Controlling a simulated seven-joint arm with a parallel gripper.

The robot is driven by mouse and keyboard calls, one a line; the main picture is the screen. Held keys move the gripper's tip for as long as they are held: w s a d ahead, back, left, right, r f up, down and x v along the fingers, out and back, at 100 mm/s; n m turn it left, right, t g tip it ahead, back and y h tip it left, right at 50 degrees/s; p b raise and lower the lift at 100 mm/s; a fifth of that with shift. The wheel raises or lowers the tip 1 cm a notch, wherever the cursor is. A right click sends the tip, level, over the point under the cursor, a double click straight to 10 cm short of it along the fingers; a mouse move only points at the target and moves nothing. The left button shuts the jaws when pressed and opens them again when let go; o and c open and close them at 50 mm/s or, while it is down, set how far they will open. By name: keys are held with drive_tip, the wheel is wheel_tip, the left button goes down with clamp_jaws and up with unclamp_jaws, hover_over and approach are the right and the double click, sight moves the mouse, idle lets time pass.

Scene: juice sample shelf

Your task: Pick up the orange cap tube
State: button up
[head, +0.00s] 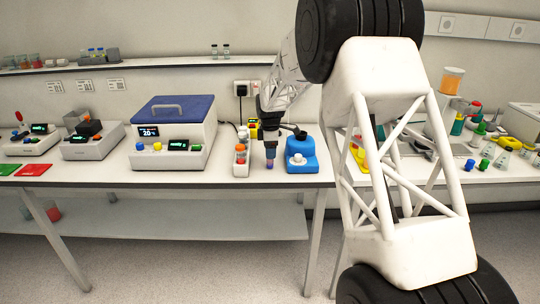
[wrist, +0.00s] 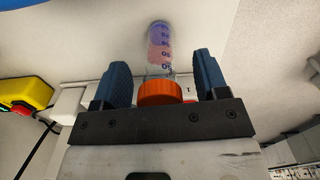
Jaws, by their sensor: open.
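The orange cap tube shows in the wrist view with its orange cap (wrist: 160,93) close to the camera and its clear, marked body (wrist: 159,48) pointing away, with purple and pink contents. My gripper (wrist: 162,72) is open, with one blue finger on each side of the tube and a visible gap between the cap and each finger. In the head view my gripper (head: 270,148) points down over the bench, and a purplish tube end (head: 269,163) shows below it. The cap is hidden there. I cannot tell exactly what supports the tube.
A white rack with coloured caps (head: 241,168) stands just left of my gripper, and a blue device (head: 302,166) stands close on the right. A yellow box with a red button (wrist: 30,98) is at the wrist view's left. The blue-lidded machine (head: 172,135) is farther left.

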drive_tip(key=c, duration=1)
drive_tip(key=shift+r, duration=0.15)
drive_tip(key=shift+r, duration=1.45)
drive_tip(key=shift+s+r, duration=0.25)
drive_tip(key=s+d, duration=0.1)
drive_tip(key=s, duration=0.4)
drive_tip(key=s+d+r, duration=0.1)
drive_tip(key=s, duration=0.9)
drive_tip(key=shift+s+d+r, duration=0.1)
drive_tip(key=shift+d+r, duration=0.1)
drive_tip(key=shift+d, duration=0.2)
